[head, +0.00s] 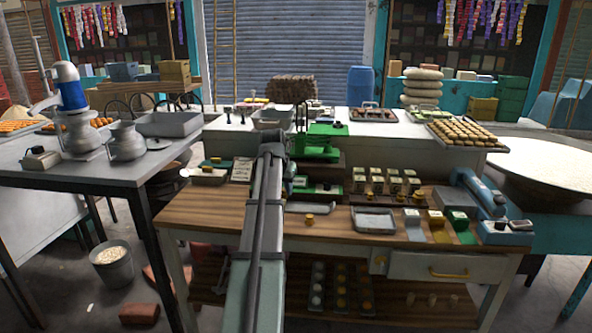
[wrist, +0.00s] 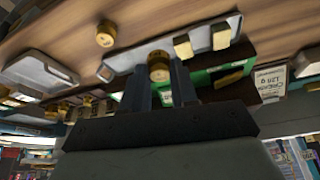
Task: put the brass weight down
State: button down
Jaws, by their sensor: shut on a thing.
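In the wrist view, my gripper (wrist: 158,76) is shut on a small round brass weight (wrist: 159,64), held between its two dark fingers. A shallow light metal pan (wrist: 118,64) shows right behind the held weight; I cannot tell whether the weight touches it. A second brass weight (wrist: 105,34) stands on the wooden bench beside that pan. In the head view, this loose weight (head: 309,220) is in front of the pan (head: 307,207). My arm hides my gripper and the held weight there.
A green scale (head: 318,145) stands behind. A grey tray (head: 374,222) and several small blocks lie to the right on the wooden bench (head: 195,222). Bare wood shows along the bench's front.

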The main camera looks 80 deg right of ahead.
jog(key=s+d+r+m+g, duration=0.1)
jog(key=s+d+r, duration=0.3)
jog(key=d+r, duration=0.5)
jog(key=s+d+r+m, duration=0.2)
jog(key=s+d+r, duration=0.1)
jog(key=d+r, duration=0.55)
jog(key=s+d+r+m+g, duration=0.1)
jog(key=s+d+r, duration=0.3)
jog(key=d+r, duration=0.5)
jog(key=f, duration=0.4)
jog(key=d+f, duration=0.1)
jog(key=f, duration=0.2)
jog(key=d+f, duration=0.1)
jog(key=f, duration=0.3)
jog(key=shift+w+d+f, duration=0.1)
jog(key=shift+w+f, duration=0.1)
jog(key=shift+f, duration=0.15)
jog(key=shift+f, duration=0.1)
jog(key=c, duration=0.9)
grip_release()
jog(key=v, duration=1.2)
jog(key=shift+s+d+r, duration=0.2)
jog(key=shift+d+r, duration=0.05)
